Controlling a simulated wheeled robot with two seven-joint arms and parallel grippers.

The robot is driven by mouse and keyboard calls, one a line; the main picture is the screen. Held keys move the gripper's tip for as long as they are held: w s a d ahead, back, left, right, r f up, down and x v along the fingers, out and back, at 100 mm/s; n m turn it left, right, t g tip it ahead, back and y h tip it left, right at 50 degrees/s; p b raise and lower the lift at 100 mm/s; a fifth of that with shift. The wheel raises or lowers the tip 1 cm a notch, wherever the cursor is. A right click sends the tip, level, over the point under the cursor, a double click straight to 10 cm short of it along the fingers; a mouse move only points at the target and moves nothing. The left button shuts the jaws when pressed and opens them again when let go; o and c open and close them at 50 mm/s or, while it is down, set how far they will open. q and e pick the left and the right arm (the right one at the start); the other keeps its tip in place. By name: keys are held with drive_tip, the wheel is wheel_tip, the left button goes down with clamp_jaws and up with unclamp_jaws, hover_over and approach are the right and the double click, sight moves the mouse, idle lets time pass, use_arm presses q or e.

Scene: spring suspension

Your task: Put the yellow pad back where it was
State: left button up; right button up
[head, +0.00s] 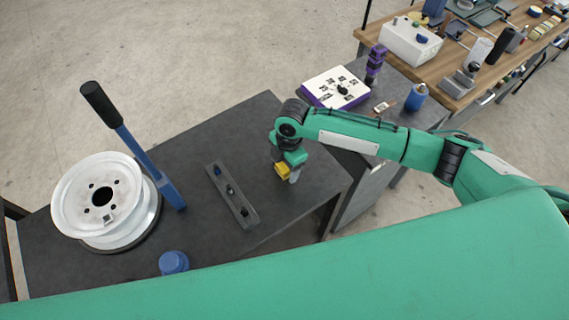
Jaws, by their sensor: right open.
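The yellow pad (281,169) is a small yellow block at the right end of the dark table (130,225). My right gripper (289,175) points down right at the pad and hides part of it. The gripper is open; a light grey finger shows just right of the pad. Whether the pad touches the table or a finger is too small to tell. My left gripper is not in view.
A dark rail (244,211) with small knobs lies left of my right gripper. A white wheel rim (72,203), a blue lever (150,165) and a blue cup-like piece (173,262) stand further left. A purple-edged white board (322,86) lies on the side table behind.

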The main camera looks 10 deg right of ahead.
wheel_tip(320, 180, up, 12)
drive_tip(key=d+b, duration=0.1)
drive_tip(key=b, duration=0.1)
drive_tip(key=shift+w+d, duration=0.15)
drive_tip(key=shift+w, duration=0.1)
idle(0.4)
